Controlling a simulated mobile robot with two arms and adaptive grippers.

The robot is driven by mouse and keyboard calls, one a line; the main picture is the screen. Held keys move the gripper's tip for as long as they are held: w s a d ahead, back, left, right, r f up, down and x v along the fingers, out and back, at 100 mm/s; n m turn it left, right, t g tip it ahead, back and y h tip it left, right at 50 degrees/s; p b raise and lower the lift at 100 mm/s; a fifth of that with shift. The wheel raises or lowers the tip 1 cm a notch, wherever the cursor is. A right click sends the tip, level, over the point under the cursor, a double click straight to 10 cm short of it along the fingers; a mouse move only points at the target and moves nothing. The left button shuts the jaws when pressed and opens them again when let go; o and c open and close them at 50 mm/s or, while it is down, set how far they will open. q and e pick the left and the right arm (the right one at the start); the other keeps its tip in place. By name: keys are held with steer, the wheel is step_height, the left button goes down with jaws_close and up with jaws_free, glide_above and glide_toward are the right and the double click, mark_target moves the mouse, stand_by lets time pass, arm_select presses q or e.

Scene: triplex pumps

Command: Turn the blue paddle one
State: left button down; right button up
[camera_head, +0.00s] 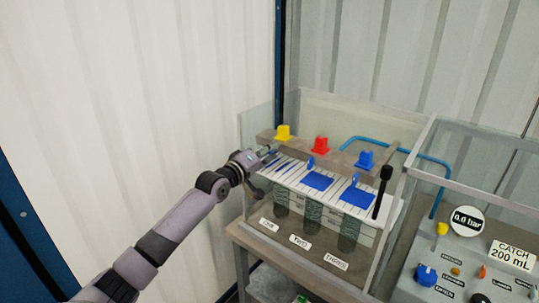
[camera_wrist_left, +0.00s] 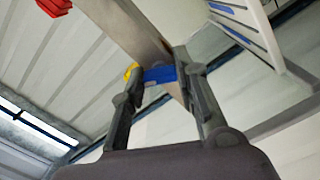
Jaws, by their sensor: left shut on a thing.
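My left gripper (camera_head: 268,154) reaches from the left to the left end of the pump case, below the yellow cap (camera_head: 283,132). In the left wrist view its two fingers (camera_wrist_left: 176,72) are shut on a blue paddle (camera_wrist_left: 160,75), beside a grey-brown bar (camera_wrist_left: 140,35). In the head view this paddle is mostly hidden by the gripper; it is at the end above the label that seems to read ONE (camera_head: 268,225). Two other small blue paddles, the middle one (camera_head: 311,162) and the right one (camera_head: 356,179), stand apart from the gripper. My right gripper does not show.
A red cap (camera_head: 320,144) and a blue cap (camera_head: 366,159) sit along the bar. Clear panels surround the case. A black-handled rod (camera_head: 384,180) stands at its right. A control panel with a 0.6 bar gauge (camera_head: 467,221) is at the lower right. A white corrugated wall (camera_head: 130,100) is behind.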

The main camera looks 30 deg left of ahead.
arm_select(q)
steer(key=m, duration=0.2)
steer(key=shift+f+m+b, duration=0.15)
steer(key=shift+m+b, duration=0.2)
steer(key=shift+m, duration=0.05)
steer(key=m, duration=0.2)
steer(key=shift+m, duration=0.4)
steer(key=m, duration=0.3)
steer(key=shift+m, duration=1.8)
steer(key=c, duration=1.2)
jaws_free()
steer(key=shift+c, duration=0.2)
steer(key=shift+s, duration=0.1)
